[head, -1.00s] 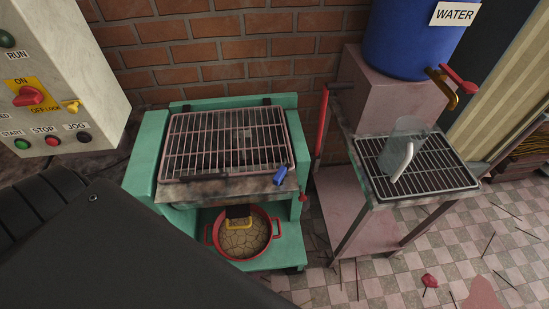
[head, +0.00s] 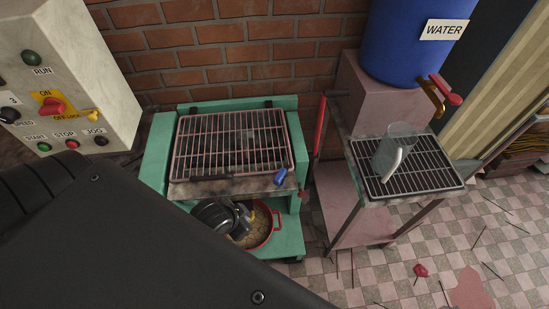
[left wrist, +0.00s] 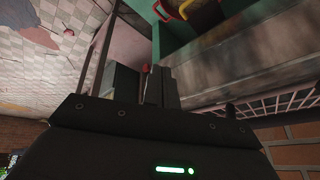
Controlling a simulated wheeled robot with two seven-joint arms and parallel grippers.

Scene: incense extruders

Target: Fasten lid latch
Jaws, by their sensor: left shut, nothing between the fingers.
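The wire-mesh lid (head: 235,143) lies flat on top of the green machine (head: 155,155). Its latch, with a blue grip (head: 281,177), hangs tilted at the lid's front right corner. My left gripper (head: 243,217) is shut and empty, below the machine's front edge and left of the latch, with a gap between them. In the left wrist view the closed fingers (left wrist: 160,86) point toward the machine's front, with the mesh lid (left wrist: 290,105) to the right. I cannot make out the blue grip in that view. My right gripper is not in view.
A red pan (head: 268,232) stands under the machine front, partly hidden by my gripper. To the right is a pink stand with a wire rack (head: 430,170) and clear jug (head: 391,145), below a blue water barrel (head: 410,45). A control box (head: 70,70) is at left.

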